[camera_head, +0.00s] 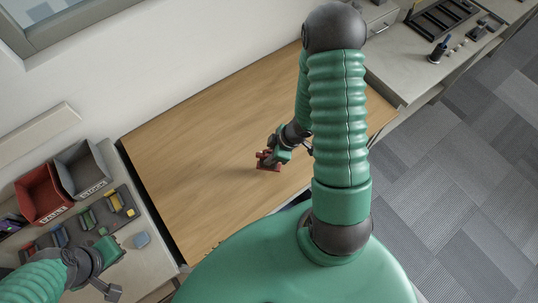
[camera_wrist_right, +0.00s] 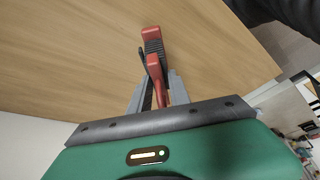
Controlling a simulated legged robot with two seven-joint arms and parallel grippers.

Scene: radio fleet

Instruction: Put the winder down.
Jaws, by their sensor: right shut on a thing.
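The winder is a small red piece (camera_head: 268,163) near the middle of the wooden table top (camera_head: 200,150). My right gripper (camera_head: 273,156) is shut on it. In the right wrist view the winder shows as red parts (camera_wrist_right: 151,34) with a dark ribbed part between them, and the right gripper (camera_wrist_right: 155,88) has its fingers on either side. The winder is over or on the bare wood; I cannot tell whether it touches. Part of it is hidden by the gripper. My left gripper (camera_head: 108,290) is at the lower left, and its jaw opening is unclear.
A red bin (camera_head: 42,194) and a grey bin (camera_head: 82,168) stand on the left bench, beside a dark tray (camera_head: 118,206) with several small coloured parts. A grey counter (camera_head: 395,72) with a dark rack (camera_head: 440,20) is at the upper right. Most of the wooden top is clear.

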